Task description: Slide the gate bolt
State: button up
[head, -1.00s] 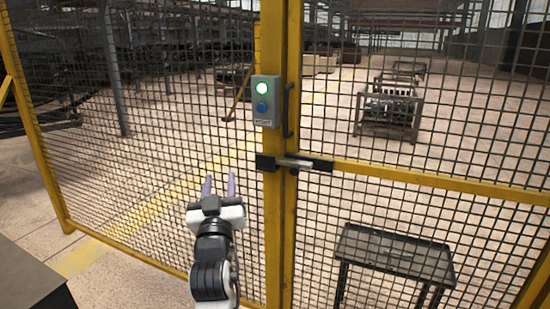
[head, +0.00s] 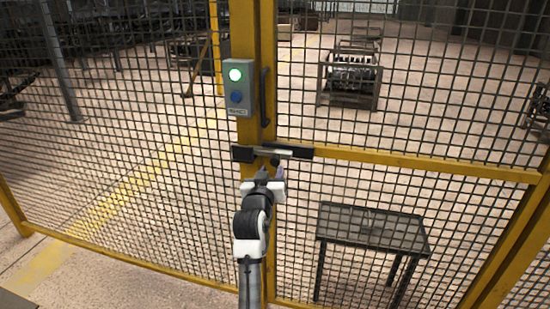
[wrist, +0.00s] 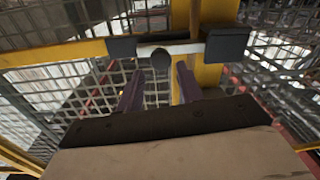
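The gate bolt (head: 277,151) is a silver bar lying horizontally between two black brackets, across the seam between the yellow post (head: 243,125) and the yellow-framed mesh gate (head: 400,164). In the wrist view the bolt (wrist: 185,46) has a dark round knob (wrist: 160,58) hanging from its middle. My gripper (head: 271,172) is just below the bolt. In the wrist view my gripper (wrist: 160,78) is open, its two purple fingers apart and pointing at the bolt, with the knob lined up between the fingertips. Nothing is held. I cannot tell whether the fingers touch the knob.
A grey control box (head: 238,88) with a lit green lamp and a blue button is on the post. A dark vertical handle (head: 265,97) is beside it. A dark table (head: 372,228) stands behind the gate mesh. A metal spring rack (head: 349,78) stands farther back.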

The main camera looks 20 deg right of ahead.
aim_at(275, 163)
jog(key=p+x, duration=0.1)
jog(key=x, duration=0.5)
jog(key=shift+w+d, duration=0.15)
jog(key=shift+w, duration=0.15)
jog(key=shift+c, duration=0.4)
grip_shut()
